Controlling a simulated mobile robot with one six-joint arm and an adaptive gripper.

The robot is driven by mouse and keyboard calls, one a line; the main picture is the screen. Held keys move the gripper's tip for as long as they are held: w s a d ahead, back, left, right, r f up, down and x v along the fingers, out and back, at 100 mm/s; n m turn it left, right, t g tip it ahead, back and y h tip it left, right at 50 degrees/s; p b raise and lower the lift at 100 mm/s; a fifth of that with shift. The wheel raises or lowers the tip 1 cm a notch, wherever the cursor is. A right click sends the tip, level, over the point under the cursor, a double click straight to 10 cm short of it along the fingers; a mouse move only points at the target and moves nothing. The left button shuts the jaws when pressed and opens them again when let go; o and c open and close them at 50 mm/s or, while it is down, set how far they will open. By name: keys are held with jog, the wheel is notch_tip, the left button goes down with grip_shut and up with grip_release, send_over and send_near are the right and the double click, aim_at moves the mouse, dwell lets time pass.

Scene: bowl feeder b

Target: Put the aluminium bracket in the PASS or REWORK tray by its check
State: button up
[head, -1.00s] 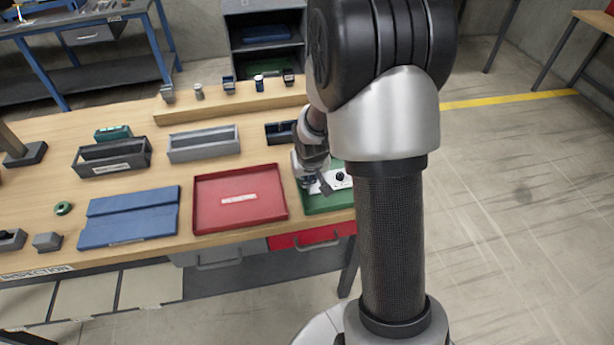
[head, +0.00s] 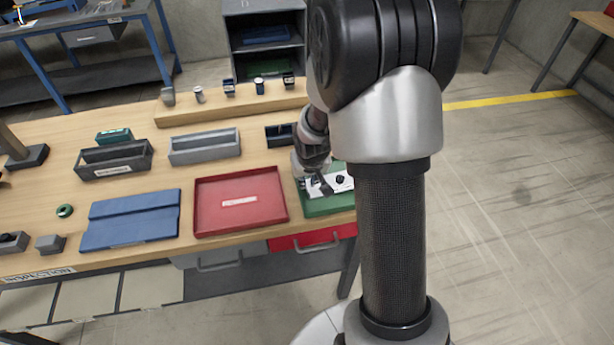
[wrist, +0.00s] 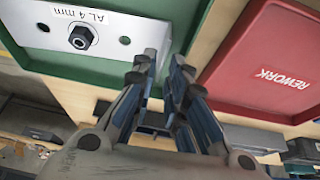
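The aluminium bracket (wrist: 105,50) is a pale plate marked "AL 4 mm", with a hole near each end and a black nut-like part in the middle. It lies in the green tray (wrist: 110,79); it also shows in the head view (head: 344,187). The red tray (wrist: 238,92) reads REWORK and looks empty in the head view (head: 284,213). My arm hides part of the green tray.
A blue mat (head: 130,220) lies left of the red tray. A wooden ledge (head: 235,105) with several small parts runs along the back. A small green ring (head: 65,211) lies at left.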

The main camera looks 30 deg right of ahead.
jog(key=s+a+r+p, duration=0.1)
jog(key=s+a+r, duration=0.25)
jog(key=r, duration=0.35)
jog(key=s+a+r+n+p, duration=0.1)
jog(key=s+a+r, duration=0.1)
jog(key=s+r, duration=0.4)
jog(key=s+a+r+p, duration=0.1)
jog(key=s+a+r, duration=0.2)
jog(key=r, duration=0.6)
jog(key=s+a+r+n, duration=0.1)
jog(key=s+a, duration=0.1)
jog(key=s, duration=0.4)
jog(key=s+a+r+n+y, duration=0.1)
jog(key=s+a+r, duration=0.1)
jog(key=s, duration=0.5)
jog(key=shift+a+r+y, duration=0.3)
jog(key=shift+a, duration=0.5)
